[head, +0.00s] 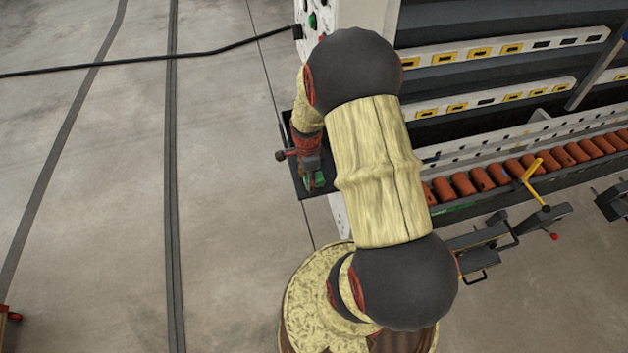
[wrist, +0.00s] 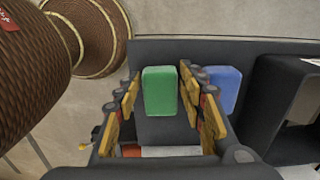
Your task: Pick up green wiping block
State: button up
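The green wiping block (wrist: 160,91) is between the two fingers of my gripper (wrist: 160,100) in the wrist view. A gap shows between the block and the left finger; the right finger is close to the block's right side, and I cannot tell if they touch. In the head view a small part of the green block (head: 317,181) shows below my gripper (head: 309,170) at the dark tray (head: 296,186). My arm hides much of that area. A blue block (wrist: 222,88) lies just right of the right finger in the wrist view.
The dark tray (wrist: 250,47) holds the blocks. A dark box-like part (wrist: 275,95) stands right of the blue block. In the head view the machine with a row of orange rollers (head: 500,172) fills the right side. The floor at the left is open, with a black cable (head: 150,60) across it.

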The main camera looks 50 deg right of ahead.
aim_at(307, 180)
jog(key=c, duration=0.6)
jog(key=shift+c, duration=0.6)
jog(key=shift+w+a+r+p, duration=0.1)
jog(key=shift+a+r+p, duration=0.05)
jog(key=shift+r+p, duration=0.25)
notch_tip(307, 180, up, 7)
jog(key=shift+f+p, duration=0.15)
jog(key=shift+p, duration=1)
jog(key=w+a+p, duration=0.1)
jog(key=w+a, duration=0.4)
jog(key=a, duration=0.3)
jog(key=w+a+p, duration=0.1)
jog(key=w+a, duration=0.4)
jog(key=a, duration=0.3)
jog(key=shift+w+a+f, duration=0.15)
jog(key=shift+a+f, duration=0.1)
jog(key=shift+a, duration=0.15)
jog(key=o, duration=0.6)
jog(key=shift+c, duration=0.2)
jog(key=c, duration=0.4)
